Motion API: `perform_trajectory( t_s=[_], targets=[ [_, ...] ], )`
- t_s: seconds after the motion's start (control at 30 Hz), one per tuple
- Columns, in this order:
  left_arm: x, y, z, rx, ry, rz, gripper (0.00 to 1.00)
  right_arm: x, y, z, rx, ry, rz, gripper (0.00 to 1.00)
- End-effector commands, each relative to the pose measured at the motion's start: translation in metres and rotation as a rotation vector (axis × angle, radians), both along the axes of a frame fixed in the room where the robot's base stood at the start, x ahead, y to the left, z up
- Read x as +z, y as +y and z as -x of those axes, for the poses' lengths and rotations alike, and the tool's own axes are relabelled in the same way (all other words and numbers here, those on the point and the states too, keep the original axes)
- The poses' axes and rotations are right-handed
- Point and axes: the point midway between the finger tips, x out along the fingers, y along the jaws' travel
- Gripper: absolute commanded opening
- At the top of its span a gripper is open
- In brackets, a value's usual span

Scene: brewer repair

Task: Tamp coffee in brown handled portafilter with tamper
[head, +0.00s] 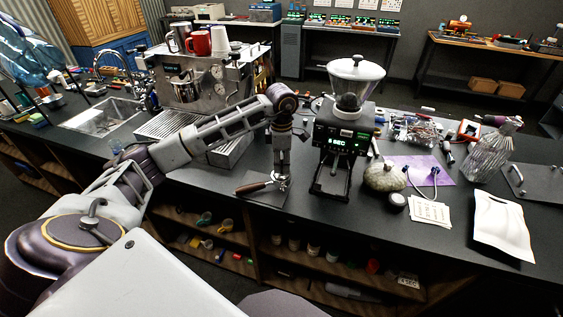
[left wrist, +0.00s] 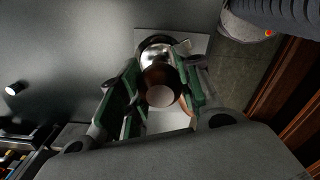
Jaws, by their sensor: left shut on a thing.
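The brown handled portafilter (head: 252,187) lies on a small grey mat (head: 267,198) near the counter's front edge, its handle pointing left. My left gripper (head: 281,172) points straight down over the portafilter's basket end. In the left wrist view, its green-sided fingers (left wrist: 160,88) are shut on the tamper (left wrist: 161,87), held by its brown handle. The tamper's silver lower part lies just beyond the handle, at a dark ring of the portafilter (left wrist: 143,43). Whether the tamper touches the coffee is hidden. My right gripper is out of view.
The coffee grinder (head: 343,135) stands close to the right of my left gripper. The espresso machine (head: 205,80) with cups on top is behind my left arm. A pouch (head: 502,227), a card and a round lid lie to the right. The counter in front of the mat is narrow.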

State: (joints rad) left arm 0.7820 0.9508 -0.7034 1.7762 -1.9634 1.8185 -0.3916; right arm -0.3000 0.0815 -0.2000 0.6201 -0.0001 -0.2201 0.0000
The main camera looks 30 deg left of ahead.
Motion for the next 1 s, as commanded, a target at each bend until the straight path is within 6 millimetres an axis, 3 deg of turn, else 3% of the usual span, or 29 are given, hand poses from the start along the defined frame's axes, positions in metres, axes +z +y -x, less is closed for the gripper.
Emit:
perform_trajectory(
  t_s=[1.0],
  targets=[
    [-0.0069, 0.0002, -0.0002, 0.000, -0.001, 0.000, 0.00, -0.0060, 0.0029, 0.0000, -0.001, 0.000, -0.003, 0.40]
  ],
)
